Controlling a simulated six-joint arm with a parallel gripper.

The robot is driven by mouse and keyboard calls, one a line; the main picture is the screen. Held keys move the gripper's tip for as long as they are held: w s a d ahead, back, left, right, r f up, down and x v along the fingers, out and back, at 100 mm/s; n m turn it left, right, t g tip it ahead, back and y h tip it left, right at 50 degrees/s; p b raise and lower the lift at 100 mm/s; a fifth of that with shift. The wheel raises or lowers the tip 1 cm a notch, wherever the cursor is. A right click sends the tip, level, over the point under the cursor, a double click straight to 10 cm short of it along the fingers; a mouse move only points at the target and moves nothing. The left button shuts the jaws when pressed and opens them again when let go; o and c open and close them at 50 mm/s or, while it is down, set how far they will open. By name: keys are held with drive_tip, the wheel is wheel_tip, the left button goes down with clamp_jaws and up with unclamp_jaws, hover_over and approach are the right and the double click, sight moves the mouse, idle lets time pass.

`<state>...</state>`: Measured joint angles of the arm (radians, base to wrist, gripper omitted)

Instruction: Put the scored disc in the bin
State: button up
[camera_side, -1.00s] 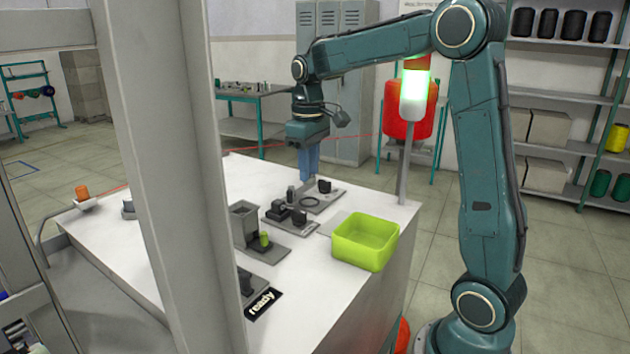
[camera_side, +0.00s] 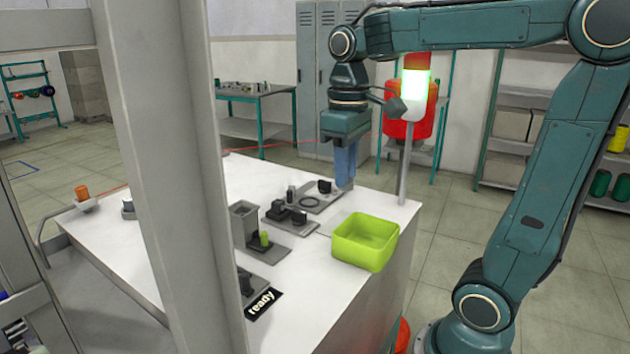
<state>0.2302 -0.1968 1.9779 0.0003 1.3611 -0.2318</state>
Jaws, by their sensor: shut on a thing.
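My gripper (camera_side: 345,184), with blue fingers, points down over the far right part of the white table, behind the bin and a little to its left in the picture. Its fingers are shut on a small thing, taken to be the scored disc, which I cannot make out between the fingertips. The bin is an open lime-green box (camera_side: 355,256) at the table's right edge. No disc shows inside it from this angle.
Grey fixtures (camera_side: 318,200) stand left of the bin, with a grey hopper and green bobbin (camera_side: 264,239) nearer. A signal-lamp post (camera_side: 405,170) rises right of my gripper. A "ready" plate (camera_side: 262,303) lies at the front. A grey pillar (camera_side: 175,180) blocks part of the table.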

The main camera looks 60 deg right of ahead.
drive_tip(key=s, duration=0.1)
drive_tip(key=s+a, duration=0.1)
drive_tip(key=s, duration=0.1)
drive_tip(key=s+a, duration=0.1)
drive_tip(key=s, duration=0.1)
drive_tip(key=shift+s+a+r, duration=0.2)
drive_tip(key=shift+f, duration=0.2)
drive_tip(key=shift+f, duration=2.2)
drive_tip(key=shift+f, duration=0.85)
idle(0.5)
drive_tip(key=o, duration=0.8)
drive_tip(key=shift+o, duration=0.2)
drive_tip(key=shift+r, duration=0.1)
wheel_tip(320, 180, up, 7)
idle(0.7)
